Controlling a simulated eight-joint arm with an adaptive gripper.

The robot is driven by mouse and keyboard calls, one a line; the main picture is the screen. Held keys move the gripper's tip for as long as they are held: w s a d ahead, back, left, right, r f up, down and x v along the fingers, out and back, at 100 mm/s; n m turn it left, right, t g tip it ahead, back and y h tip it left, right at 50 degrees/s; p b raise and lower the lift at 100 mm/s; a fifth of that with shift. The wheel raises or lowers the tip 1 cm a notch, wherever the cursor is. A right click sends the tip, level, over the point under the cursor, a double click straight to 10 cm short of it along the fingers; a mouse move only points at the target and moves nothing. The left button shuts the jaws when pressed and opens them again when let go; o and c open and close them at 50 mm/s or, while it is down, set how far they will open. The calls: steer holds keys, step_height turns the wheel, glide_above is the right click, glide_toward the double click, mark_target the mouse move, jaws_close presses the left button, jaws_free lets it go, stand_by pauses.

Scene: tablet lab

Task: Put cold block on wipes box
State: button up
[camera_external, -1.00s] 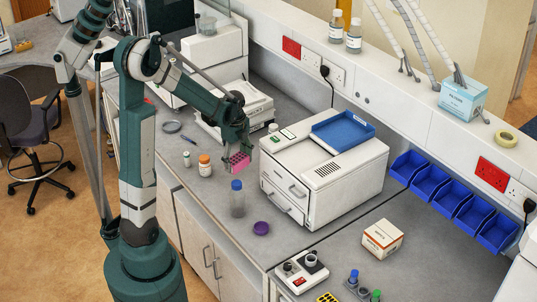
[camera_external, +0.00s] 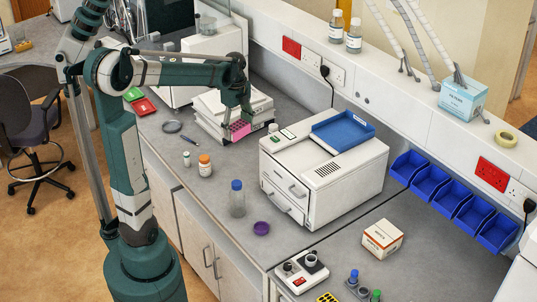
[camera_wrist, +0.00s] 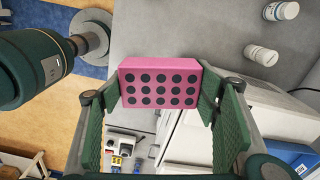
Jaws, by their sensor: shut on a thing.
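The cold block is a pink block with rows of dark holes. It shows in the wrist view (camera_wrist: 160,66) between the finger pads, and in the external view (camera_external: 238,132) in front of the white instrument. My gripper (camera_external: 241,122) is shut on it, and its two green fingers also show in the wrist view (camera_wrist: 160,92). Two boxes could be the wipes box: a light blue carton (camera_external: 462,97) on the back ledge, and a small white and orange carton (camera_external: 383,238) on the right bench. Their print is too small to read.
A large white machine (camera_external: 325,175) with a blue tray (camera_external: 342,129) on top stands between the block and both cartons. A clear blue-capped bottle (camera_external: 237,200) and an orange-capped jar (camera_external: 205,166) stand on the bench. Blue bins (camera_external: 452,198) line the back wall.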

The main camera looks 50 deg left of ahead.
steer(key=shift+m, duration=0.8)
steer(key=w+d, duration=0.7)
steer(key=d, duration=0.3)
steer(key=w+d+r, duration=0.1)
steer(key=w+d, duration=0.7)
steer(key=d, duration=0.3)
steer(key=w+d+p, duration=0.1)
steer(key=w+d, duration=0.7)
steer(key=d, duration=0.3)
steer(key=shift+w+d+r, duration=0.15)
steer(key=shift+d, duration=0.05)
steer(key=w+d, duration=0.3)
steer(key=d, duration=1)
steer(key=m, duration=0.1)
glide_above(384, 232)
step_height(384, 232, down, 13)
steer(key=shift+r, duration=0.2)
steer(key=shift+f+p, duration=0.4)
steer(key=shift+f, duration=2.75)
steer(key=shift+f, duration=0.1)
